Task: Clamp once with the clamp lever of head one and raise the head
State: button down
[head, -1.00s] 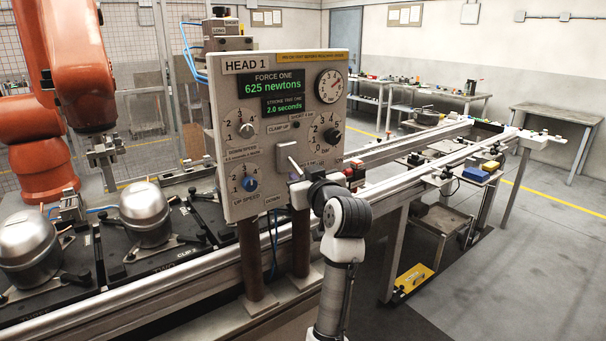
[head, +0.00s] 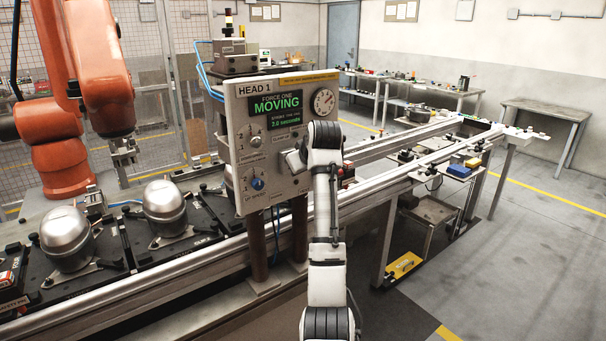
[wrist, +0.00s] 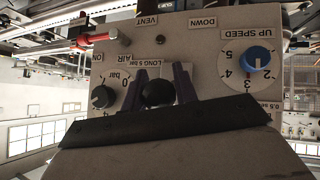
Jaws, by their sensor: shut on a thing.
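The Head 1 panel (head: 243,178) stands upright in the head view, its green display (head: 276,106) reading "FORCE ONE MOVING" and "2.0 seconds". In the wrist view the panel face (wrist: 210,95) appears upside down. My gripper (wrist: 159,75) has its two dark purple fingers against the sides of a round black knob (wrist: 158,93), which looks like the clamp lever's knob. It is shut on it, close to the panel. The lever's shaft and the label behind it are partly hidden. In the head view my arm covers the lever and the panel's right side.
The blue up-speed knob (head: 257,183) and the pressure gauge (head: 323,101) are on the panel. A red fitting (wrist: 95,38) sticks out beside it. Silver compressors (head: 67,239) sit on black pallets at left; an orange robot arm (head: 97,45) stands behind. Rails run to the back right.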

jog(key=shift+w+a+r+g+h, duration=0.15)
jog(key=shift+r+g+h, duration=0.5)
jog(key=shift+g, duration=0.35)
jog(key=c, duration=1.1)
grip_release()
jog(key=b+v, duration=0.4)
jog(key=v, duration=0.9)
jog(key=shift+r, duration=0.35)
